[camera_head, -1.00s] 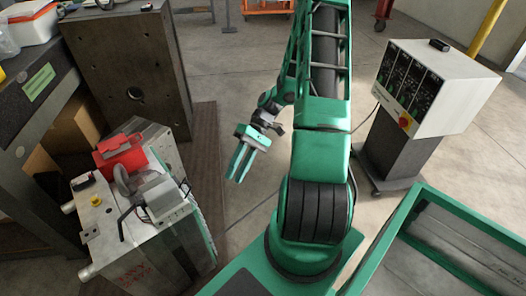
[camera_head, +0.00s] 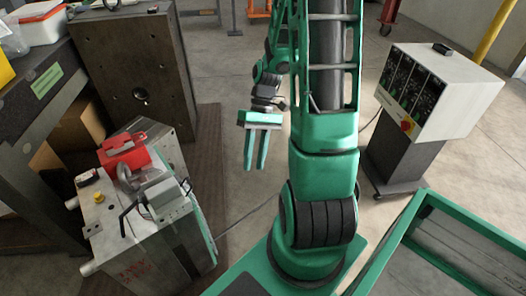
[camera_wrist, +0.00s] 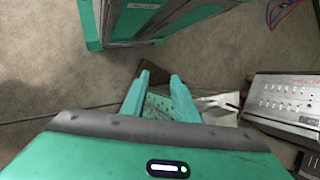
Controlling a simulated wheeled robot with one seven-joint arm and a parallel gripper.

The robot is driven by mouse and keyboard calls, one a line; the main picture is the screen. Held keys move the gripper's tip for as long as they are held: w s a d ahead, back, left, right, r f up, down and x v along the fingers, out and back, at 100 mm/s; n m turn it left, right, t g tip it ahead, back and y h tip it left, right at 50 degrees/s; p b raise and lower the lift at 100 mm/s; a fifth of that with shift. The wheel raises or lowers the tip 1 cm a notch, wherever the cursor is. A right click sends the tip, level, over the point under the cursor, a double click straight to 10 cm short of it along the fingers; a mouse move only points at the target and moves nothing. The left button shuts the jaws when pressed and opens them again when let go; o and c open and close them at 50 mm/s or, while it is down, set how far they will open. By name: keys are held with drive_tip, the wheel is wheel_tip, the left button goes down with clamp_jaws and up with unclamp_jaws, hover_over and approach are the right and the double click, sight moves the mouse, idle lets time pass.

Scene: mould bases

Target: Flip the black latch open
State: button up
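The mould base (camera_head: 150,258) is a grey metal block at the lower left of the head view. A thin black lever (camera_head: 127,219), which looks like the black latch, stands on its top near the front. A small black piece (camera_head: 186,185) also shows at the right of the grey fitting on top, and I cannot tell which of the two is the latch. My gripper (camera_head: 255,168) is to the right of the block, apart from it, fingers pointing down. It is open and empty; the wrist view shows a gap between its fingers (camera_wrist: 160,76). No latch is recognisable in the wrist view.
A red clamp-like part (camera_head: 123,152) and a grey fitting (camera_head: 160,193) sit on the block. A dark steel plate block (camera_head: 140,60) stands behind it. A white control box (camera_head: 440,90) is at the right. A green-framed cart (camera_head: 440,215) is at the lower right. Floor is clear between.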

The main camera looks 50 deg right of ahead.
drive_tip(key=s+d+r+m+h, duration=0.1)
drive_tip(key=s+r+h, duration=0.1)
drive_tip(key=r, duration=0.3)
drive_tip(key=shift+s, duration=0.65)
drive_tip(key=shift+r, duration=0.15)
